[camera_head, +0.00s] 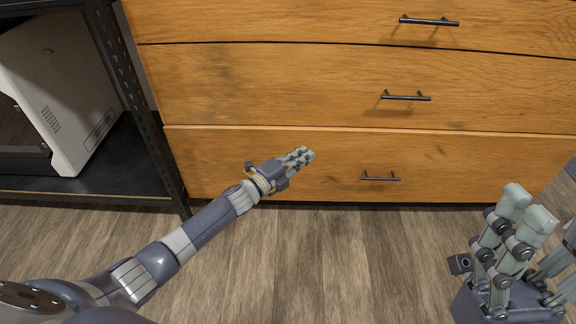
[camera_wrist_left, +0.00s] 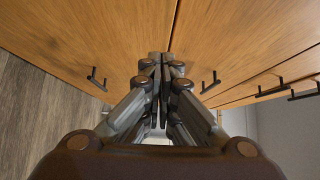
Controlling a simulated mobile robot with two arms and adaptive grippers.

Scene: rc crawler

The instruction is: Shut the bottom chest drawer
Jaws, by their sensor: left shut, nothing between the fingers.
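The bottom chest drawer (camera_head: 225,160) is the lowest wooden front, with a dark bar handle (camera_head: 380,177). A thin pale strip runs along its top edge; any gap there is too small to judge. In the head view my left gripper (camera_head: 308,154) is shut and empty in front of this drawer, left of the handle. In the left wrist view the shut fingers (camera_wrist_left: 162,62) point at the wood near the seam between two drawers, with the bottom handle (camera_wrist_left: 96,79) to their left. Contact cannot be told. My right gripper (camera_head: 540,225) is open and empty at the lower right.
The middle drawer (camera_head: 270,85) and upper drawer (camera_head: 280,20) look flush above. A dark metal shelf (camera_head: 150,120) with a white boxy machine (camera_head: 65,95) stands left of the chest. The wooden floor (camera_head: 340,260) in front is clear.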

